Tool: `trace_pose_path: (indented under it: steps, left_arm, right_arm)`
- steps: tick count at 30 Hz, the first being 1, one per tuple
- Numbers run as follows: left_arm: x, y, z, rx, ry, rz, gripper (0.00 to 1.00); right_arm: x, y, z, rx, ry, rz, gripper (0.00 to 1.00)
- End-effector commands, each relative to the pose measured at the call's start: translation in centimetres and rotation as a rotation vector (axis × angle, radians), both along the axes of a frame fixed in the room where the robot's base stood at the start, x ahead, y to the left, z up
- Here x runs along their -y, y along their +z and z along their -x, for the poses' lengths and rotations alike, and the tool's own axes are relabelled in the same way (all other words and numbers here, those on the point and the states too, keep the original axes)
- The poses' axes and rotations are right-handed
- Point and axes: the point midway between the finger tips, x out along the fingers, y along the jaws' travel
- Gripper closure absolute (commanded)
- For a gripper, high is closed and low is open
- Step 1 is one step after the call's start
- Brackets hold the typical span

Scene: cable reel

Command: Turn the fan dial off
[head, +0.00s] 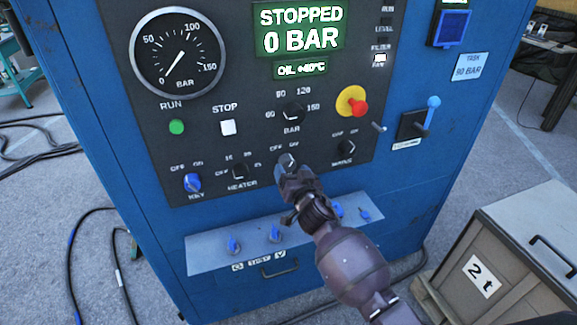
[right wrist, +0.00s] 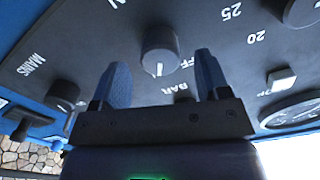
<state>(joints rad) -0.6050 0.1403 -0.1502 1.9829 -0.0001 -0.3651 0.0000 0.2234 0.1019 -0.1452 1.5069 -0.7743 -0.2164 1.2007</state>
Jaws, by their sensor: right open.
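The fan dial (head: 286,161) is a dark round knob on the black control panel, under the OFF and ON labels; my right gripper partly covers it in the head view. In the right wrist view, upside down, the fan dial (right wrist: 160,50) shows a white mark pointing down the picture, beside the letters "FF". Which label the mark points at is unclear. My right gripper (head: 287,180) is open in front of the dial. In the right wrist view its blue fingertips (right wrist: 161,75) appear on either side of the knob with visible gaps. My left gripper is out of view.
The heater dial (head: 240,172), BAR dial (head: 293,114) and mains dial (head: 346,147) surround it. A red emergency button (head: 359,107) sits above right. Below, a ledge (head: 208,254) carries blue valves. A crate (head: 543,219) marked "2 t" stands at right.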

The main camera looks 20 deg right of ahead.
Motion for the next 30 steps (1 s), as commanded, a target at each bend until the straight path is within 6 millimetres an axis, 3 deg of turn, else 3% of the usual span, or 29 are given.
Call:
trace_pose_path:
  steps: [7,19,29,30]
  left_arm:
    - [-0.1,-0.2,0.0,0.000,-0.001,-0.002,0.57]
    - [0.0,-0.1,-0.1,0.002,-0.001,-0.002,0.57]
    - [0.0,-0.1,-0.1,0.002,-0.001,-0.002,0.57]
    - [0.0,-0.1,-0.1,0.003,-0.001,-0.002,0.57]
  right_arm:
    - [-0.1,0.0,-2.6,0.001,0.000,0.002,0.31]
    - [-0.1,0.0,-3.1,0.000,0.000,0.000,0.31]
    - [-0.1,0.0,-3.1,0.000,0.000,0.000,0.80]
    - [-0.1,0.0,-3.1,0.000,0.000,0.000,0.80]
